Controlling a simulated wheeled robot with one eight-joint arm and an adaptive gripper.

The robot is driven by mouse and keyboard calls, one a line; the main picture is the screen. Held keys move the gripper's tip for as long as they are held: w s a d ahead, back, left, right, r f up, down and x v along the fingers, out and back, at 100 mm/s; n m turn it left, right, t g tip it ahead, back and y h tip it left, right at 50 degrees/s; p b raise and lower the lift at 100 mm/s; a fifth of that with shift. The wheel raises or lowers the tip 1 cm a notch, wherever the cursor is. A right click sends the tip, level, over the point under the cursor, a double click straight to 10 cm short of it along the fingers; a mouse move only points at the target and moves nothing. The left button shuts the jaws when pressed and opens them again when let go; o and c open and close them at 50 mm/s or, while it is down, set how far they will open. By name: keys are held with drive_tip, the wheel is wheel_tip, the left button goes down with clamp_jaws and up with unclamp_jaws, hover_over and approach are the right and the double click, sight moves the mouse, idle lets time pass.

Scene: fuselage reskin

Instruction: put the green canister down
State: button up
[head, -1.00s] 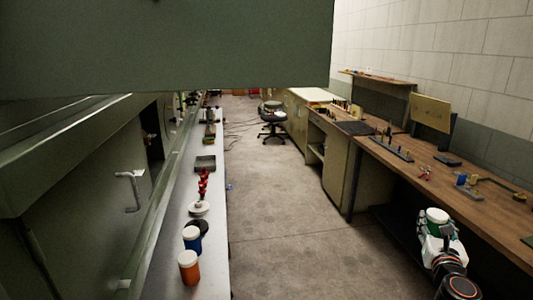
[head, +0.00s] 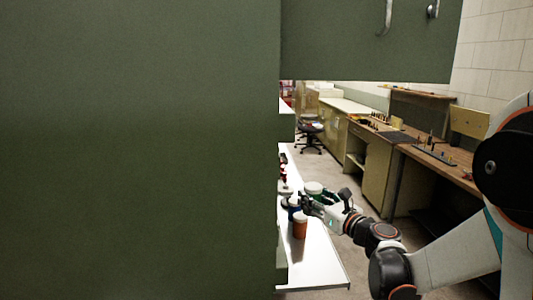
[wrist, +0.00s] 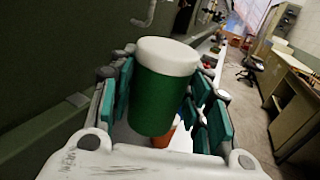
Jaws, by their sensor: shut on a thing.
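The green canister (wrist: 158,97) has a white lid and stands roughly upright between the teal finger pads of my gripper (wrist: 168,100) in the wrist view. My gripper is shut on it. In the head view the canister (head: 314,187) shows small at the end of my gripper (head: 318,197), over or beside the white bench (head: 318,262). I cannot tell whether its base touches the bench. An orange canister (head: 300,226) with a white lid stands on the bench just below my gripper, and it shows partly behind the green canister in the wrist view (wrist: 166,133).
A blue canister (head: 293,206) stands beside the orange one. A large green panel (head: 140,150) fills the left of the head view and hides much of the bench. The bench's near end is clear. A chair (head: 310,135) and wooden workbench (head: 425,157) stand beyond the aisle floor.

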drive_tip(key=shift+s+d+r+n+g+y, duration=0.15)
drive_tip(key=shift+s+r+n+g+y, duration=0.3)
drive_tip(key=shift+s+r+y, duration=0.25)
wheel_tip(320, 180, down, 20)
drive_tip(key=b, duration=0.7)
drive_tip(key=shift+b, duration=0.35)
drive_tip(key=shift+f, duration=0.2)
drive_tip(key=o, duration=1.1)
drive_tip(key=shift+o, duration=0.2)
drive_tip(key=shift+r, duration=0.15)
